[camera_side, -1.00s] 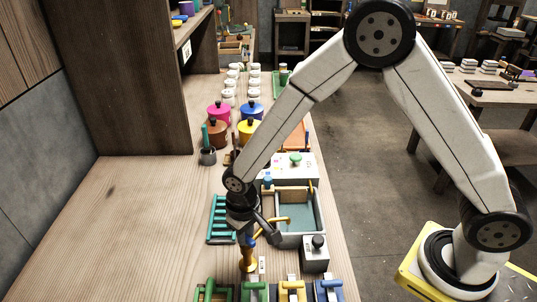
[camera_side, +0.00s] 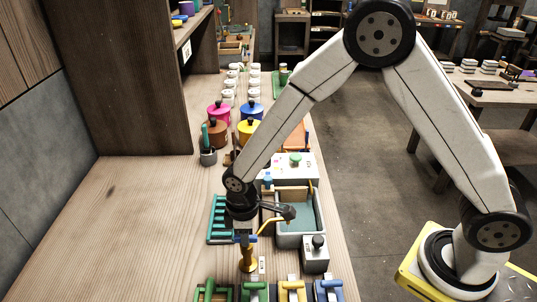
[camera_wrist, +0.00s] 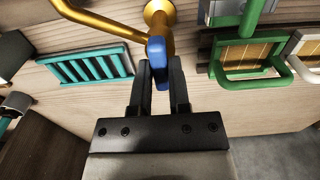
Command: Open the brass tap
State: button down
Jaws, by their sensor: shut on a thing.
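The brass tap (camera_side: 248,262) stands on the bench as a gold column, with a thin curved spout reaching right toward the grey sink (camera_side: 299,237). In the wrist view the brass tap (camera_wrist: 158,14) is at the top centre, its spout running off to the left. The tap's blue handle (camera_wrist: 156,50) sits between the black fingers of my gripper (camera_wrist: 159,72), which are shut on it. In the side view my gripper (camera_side: 244,232) is right above the tap, and my wrist partly hides the handle.
A teal rack (camera_side: 218,222) lies left of the sink. A grey box with a black knob (camera_side: 316,255) stands right of the tap. Green, yellow and blue clamp-like items (camera_side: 292,290) line the front edge. The bench's left side is clear.

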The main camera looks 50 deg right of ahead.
dwell(0.4)
jog(key=c, duration=0.6)
grip_release()
jog(key=shift+r, duration=0.1)
jog(key=shift+r, duration=3.8)
jog(key=shift+s+d+r, duration=0.1)
jog(key=shift+d+r, duration=0.05)
jog(key=shift+d, duration=0.4)
jog(key=s+d+m+t, duration=0.1)
jog(key=s+d+m, duration=0.2)
jog(key=d, duration=0.2)
jog(key=s+d+r+m, duration=0.1)
jog(key=s+d+m, duration=0.2)
jog(key=d, duration=0.2)
jog(key=s+d+r+m+t, duration=0.1)
jog(key=s+d+m, duration=0.2)
jog(key=d, duration=0.1)
jog(key=shift+s+d+t, duration=0.3)
jog(key=shift+s+d, duration=0.1)
